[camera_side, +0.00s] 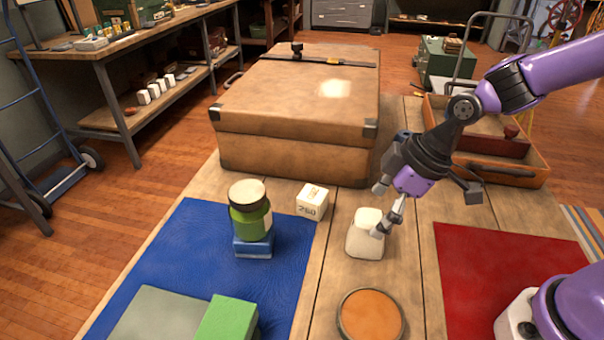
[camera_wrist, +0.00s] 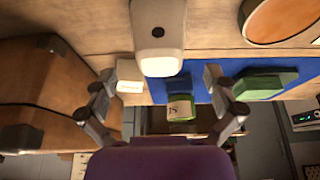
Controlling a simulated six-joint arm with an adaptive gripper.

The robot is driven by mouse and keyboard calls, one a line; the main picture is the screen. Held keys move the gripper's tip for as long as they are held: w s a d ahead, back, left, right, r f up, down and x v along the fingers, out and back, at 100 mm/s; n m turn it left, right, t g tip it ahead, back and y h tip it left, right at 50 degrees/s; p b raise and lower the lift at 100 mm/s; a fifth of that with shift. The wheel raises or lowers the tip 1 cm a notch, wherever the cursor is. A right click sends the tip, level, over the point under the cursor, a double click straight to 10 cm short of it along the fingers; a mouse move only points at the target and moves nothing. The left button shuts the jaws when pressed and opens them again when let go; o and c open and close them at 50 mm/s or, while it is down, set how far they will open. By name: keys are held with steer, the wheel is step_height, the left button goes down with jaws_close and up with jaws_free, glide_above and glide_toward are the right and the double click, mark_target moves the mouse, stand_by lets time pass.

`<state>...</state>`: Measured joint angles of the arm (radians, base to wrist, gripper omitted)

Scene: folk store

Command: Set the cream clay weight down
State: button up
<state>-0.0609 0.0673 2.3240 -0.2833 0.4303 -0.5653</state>
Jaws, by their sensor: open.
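The cream clay weight (camera_side: 365,235) stands upright on the bare wooden table between the blue mat and the red mat. In the wrist view the weight (camera_wrist: 158,35) is at the top centre, with a dark hole in it. My gripper (camera_side: 384,210) is open and close to the weight, on its right and far side in the side view. In the wrist view the fingertips of my gripper (camera_wrist: 160,78) are spread on either side of the weight's near end, with gaps. One fingertip overlaps the weight's right edge in the side view; I cannot tell whether they touch.
A white block marked 250 (camera_side: 312,201) stands left of the weight. A green jar (camera_side: 250,215) sits on a blue block on the blue mat (camera_side: 190,235). An orange disc (camera_side: 370,316) lies in front. A large suitcase (camera_side: 295,110) stands behind. The red mat (camera_side: 480,260) is mostly bare.

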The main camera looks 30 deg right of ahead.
steer(key=s+d+r+m+t+h, duration=0.2)
steer(key=s+d+r+m, duration=0.5)
steer(key=r, duration=0.4)
steer(key=shift+s+d+m+h, duration=0.35)
steer(key=shift+d+m+h, duration=0.25)
steer(key=shift+m, duration=0.4)
